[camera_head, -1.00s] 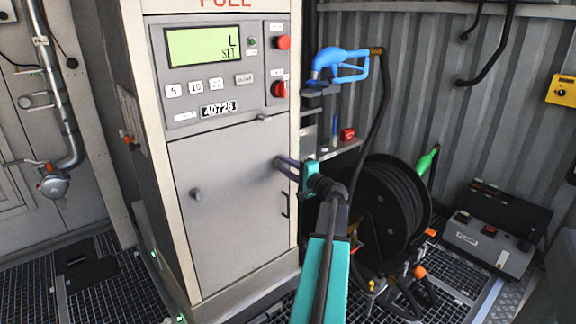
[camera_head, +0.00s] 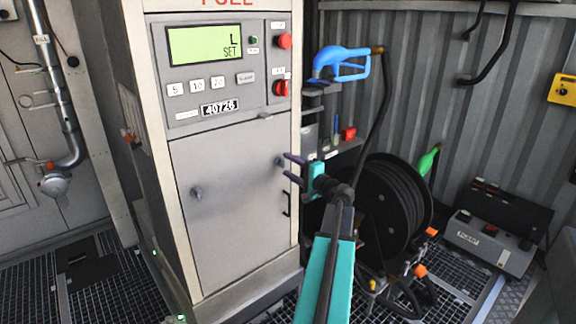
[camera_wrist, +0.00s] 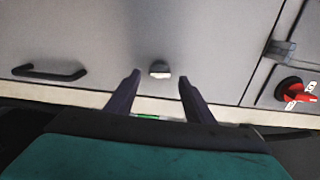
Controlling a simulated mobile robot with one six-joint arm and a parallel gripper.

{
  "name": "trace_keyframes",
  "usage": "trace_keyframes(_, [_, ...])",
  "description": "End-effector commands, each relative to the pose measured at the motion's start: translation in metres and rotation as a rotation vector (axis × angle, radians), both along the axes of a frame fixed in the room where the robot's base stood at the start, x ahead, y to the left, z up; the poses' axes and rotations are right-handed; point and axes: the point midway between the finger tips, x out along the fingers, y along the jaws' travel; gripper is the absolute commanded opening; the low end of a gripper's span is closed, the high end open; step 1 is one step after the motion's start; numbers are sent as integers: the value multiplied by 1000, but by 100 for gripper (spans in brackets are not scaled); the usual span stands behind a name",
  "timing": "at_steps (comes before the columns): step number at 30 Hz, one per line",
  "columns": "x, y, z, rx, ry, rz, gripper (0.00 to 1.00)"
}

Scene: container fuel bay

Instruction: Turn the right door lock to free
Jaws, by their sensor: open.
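The right door lock (camera_head: 279,161) is a small grey knob near the right edge of the grey cabinet door (camera_head: 235,235). In the wrist view the lock (camera_wrist: 160,69) shows between and beyond the two dark fingertips, lined up with the gap. Which way it is turned is too small to tell. My gripper (camera_head: 289,166) is open and empty, with its fingers pointing at the door just right of the lock. In the wrist view my gripper (camera_wrist: 158,78) stands apart from the lock. The left door lock (camera_head: 196,193) is a similar knob on the door's left side.
A black door handle (camera_head: 287,204) sits below the right lock. Above the door is a panel with a red rotary switch (camera_head: 281,89). A blue nozzle (camera_head: 342,65) and a black hose reel (camera_head: 385,205) stand close right of my arm.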

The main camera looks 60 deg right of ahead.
Motion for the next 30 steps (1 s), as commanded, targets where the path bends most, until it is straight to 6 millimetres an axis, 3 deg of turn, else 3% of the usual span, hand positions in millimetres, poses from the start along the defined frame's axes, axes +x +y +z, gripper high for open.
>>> trace_keyframes(18, [-92,31,1,1,-1,-1,48])
trace_keyframes(24, [-109,37,1,1,-1,0,48])
trace_keyframes(30, [-113,38,1,1,-1,1,48])
